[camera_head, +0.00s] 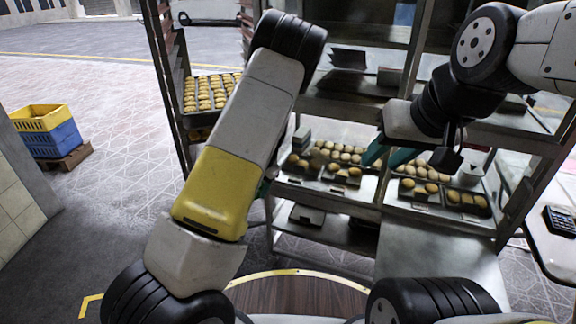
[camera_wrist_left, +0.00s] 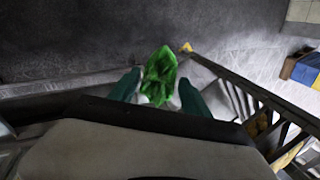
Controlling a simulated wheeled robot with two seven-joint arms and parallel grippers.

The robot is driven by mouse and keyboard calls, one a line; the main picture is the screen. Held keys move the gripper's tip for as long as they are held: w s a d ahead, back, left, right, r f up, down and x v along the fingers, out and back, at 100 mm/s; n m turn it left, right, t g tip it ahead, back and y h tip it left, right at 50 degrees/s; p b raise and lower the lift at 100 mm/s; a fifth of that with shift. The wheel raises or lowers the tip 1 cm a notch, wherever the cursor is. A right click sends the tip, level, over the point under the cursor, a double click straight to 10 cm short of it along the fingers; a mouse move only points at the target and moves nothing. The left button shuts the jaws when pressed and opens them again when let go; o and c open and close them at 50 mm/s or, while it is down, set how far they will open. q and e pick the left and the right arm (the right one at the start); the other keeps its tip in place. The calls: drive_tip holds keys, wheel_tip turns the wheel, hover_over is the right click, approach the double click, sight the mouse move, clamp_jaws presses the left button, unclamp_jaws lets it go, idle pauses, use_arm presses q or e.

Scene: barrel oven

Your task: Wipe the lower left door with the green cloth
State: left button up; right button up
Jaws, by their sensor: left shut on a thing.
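A crumpled bright green cloth (camera_wrist_left: 160,72) sits between the two teal fingers of my left gripper (camera_wrist_left: 159,84) in the left wrist view, and the gripper is shut on it. In the head view my left arm covers most of that gripper, and the cloth does not show there. My right gripper (camera_head: 383,160) has its teal fingers apart and empty, in front of the shelves with buns. I cannot clearly make out the lower left door in either view. In the wrist view the cloth appears above a grey floor, beside a dark rack frame (camera_wrist_left: 238,80).
A metal shelf unit (camera_head: 385,214) holds trays of buns. A tall rack with a bun tray (camera_head: 188,97) stands behind my left arm. Yellow and blue crates (camera_head: 62,140) stand at the left. A calculator (camera_head: 560,221) lies on a table at the right.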

use_arm(q)
drive_tip(key=w+d+f+m+t+h, duration=0.1)
drive_tip(key=w+d+f+m+t, duration=0.1)
drive_tip(key=w+m+t, duration=0.3)
drive_tip(key=w+d+f+m+t+h, duration=0.1)
drive_tip(key=w+d+f+m+t, duration=0.15)
drive_tip(key=w+m+t, duration=0.3)
drive_tip(key=w+d+r+m+t+h, duration=0.1)
drive_tip(key=w+d+m+t+h, duration=0.3)
drive_tip(key=d, duration=0.5)
drive_tip(key=shift+w+d+t+h, duration=0.3)
drive_tip(key=shift+w+h, duration=0.65)
drive_tip(key=shift+h, duration=0.45)
drive_tip(key=shift+m+x, duration=0.25)
drive_tip(key=shift+x, duration=0.6)
drive_tip(key=shift+d+r, duration=0.1)
drive_tip(key=shift+r, duration=0.05)
